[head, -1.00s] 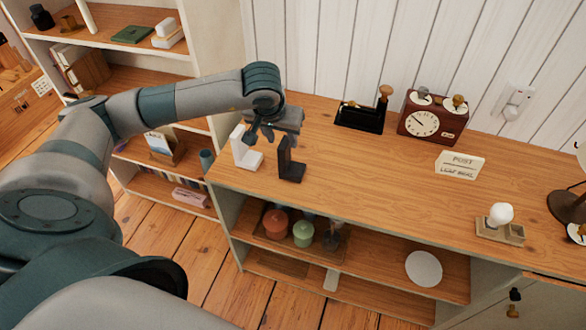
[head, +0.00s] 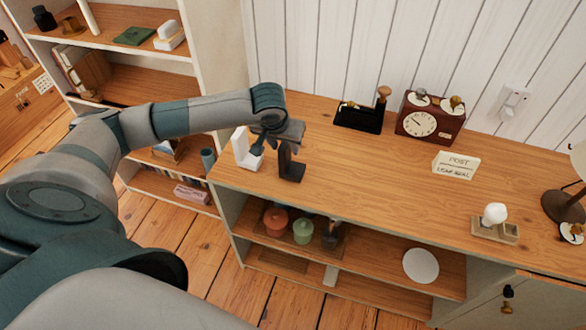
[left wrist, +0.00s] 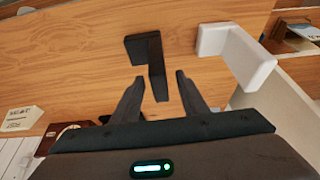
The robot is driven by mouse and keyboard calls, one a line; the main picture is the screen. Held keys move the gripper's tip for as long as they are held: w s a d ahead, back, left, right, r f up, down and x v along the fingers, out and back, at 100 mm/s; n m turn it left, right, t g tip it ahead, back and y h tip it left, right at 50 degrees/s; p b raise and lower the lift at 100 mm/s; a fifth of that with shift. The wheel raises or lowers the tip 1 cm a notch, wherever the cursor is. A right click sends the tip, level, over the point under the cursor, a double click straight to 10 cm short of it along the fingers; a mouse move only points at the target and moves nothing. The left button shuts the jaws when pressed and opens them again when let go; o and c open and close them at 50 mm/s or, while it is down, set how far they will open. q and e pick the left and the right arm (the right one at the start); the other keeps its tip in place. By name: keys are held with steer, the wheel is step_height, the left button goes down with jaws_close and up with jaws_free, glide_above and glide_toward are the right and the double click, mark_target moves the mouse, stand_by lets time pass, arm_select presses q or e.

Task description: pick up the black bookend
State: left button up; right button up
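The black bookend (head: 291,172) stands upright on the wooden top near its left front edge. It is L-shaped, with a flat foot and an upright plate. My left gripper (head: 273,146) is over it, hiding the upper part of the plate. In the left wrist view the two fingers (left wrist: 160,77) are apart, and the upright plate of the black bookend (left wrist: 149,52) reaches in between them. Gaps show on both sides of the plate. My right gripper is in neither view.
A white bookend (head: 243,150) stands close by on the left; it also shows in the left wrist view (left wrist: 240,55). A black tray (head: 360,118), a red-brown clock (head: 428,118) and a small sign (head: 456,165) stand farther right. The top right of the bookend is clear.

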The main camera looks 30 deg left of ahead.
arm_select(q)
jaws_close()
stand_by(1.2)
steer(key=shift+w+r, duration=0.1)
